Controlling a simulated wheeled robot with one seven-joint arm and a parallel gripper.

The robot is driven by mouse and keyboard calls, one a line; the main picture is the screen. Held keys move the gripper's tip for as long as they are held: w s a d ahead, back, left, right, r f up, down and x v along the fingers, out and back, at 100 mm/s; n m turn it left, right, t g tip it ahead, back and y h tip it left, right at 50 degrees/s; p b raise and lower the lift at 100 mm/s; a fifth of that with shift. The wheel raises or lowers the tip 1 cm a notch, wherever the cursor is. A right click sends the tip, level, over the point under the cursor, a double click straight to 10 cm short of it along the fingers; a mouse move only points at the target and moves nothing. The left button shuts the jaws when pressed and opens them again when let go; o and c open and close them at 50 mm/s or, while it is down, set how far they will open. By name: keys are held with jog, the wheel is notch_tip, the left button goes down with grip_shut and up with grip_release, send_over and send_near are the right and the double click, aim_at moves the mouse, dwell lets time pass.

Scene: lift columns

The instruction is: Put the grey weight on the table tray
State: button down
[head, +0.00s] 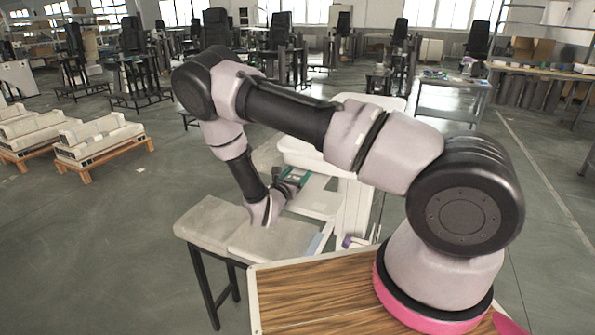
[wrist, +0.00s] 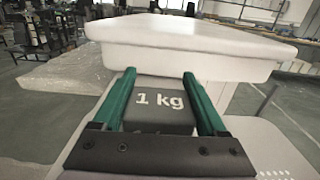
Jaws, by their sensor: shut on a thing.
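The grey weight (wrist: 160,102), marked "1 kg", sits between the two green fingers of my gripper (wrist: 160,92) in the wrist view. My gripper is shut on it. In the head view my gripper (head: 296,178) is small, beside the white column unit, above its lower pale shelf (head: 318,202); the weight is hard to make out there. A white tray-like top (wrist: 190,42) with a raised edge stands just beyond the fingertips in the wrist view. It looks like the white tray (head: 305,156) in the head view, partly behind my arm. The weight appears apart from it.
A grey padded bench (head: 205,225) stands left of the column. A wooden-topped surface (head: 310,295) is in front. A perforated pale surface (wrist: 265,150) lies low right in the wrist view. Pallets with pale boxes (head: 100,137) are far left, with open floor between.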

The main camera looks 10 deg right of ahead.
grip_release()
jog(key=shift+f, duration=0.1)
jog(key=v, duration=1.2)
jog(key=s+d+r+m+g+y, duration=0.1)
jog(key=s+d+r+m+g, duration=0.3)
jog(key=d+r+m+g, duration=0.5)
jog(key=s+d+r+m+g+y, duration=0.1)
jog(key=s+d+r+m+g, duration=0.35)
jog(key=r+m, duration=0.65)
jog(key=s+r+m+t+y, duration=0.3)
jog(key=s+r+m+y, duration=0.2)
jog(key=r, duration=0.6)
jog(key=s+r+m+t+y, duration=0.3)
jog(key=s+r+m+y, duration=0.2)
jog(key=r, duration=0.6)
jog(key=shift+s+a+m+y, duration=0.2)
jog(key=shift+s+m+y, duration=0.1)
jog(key=shift+s+m, duration=1.15)
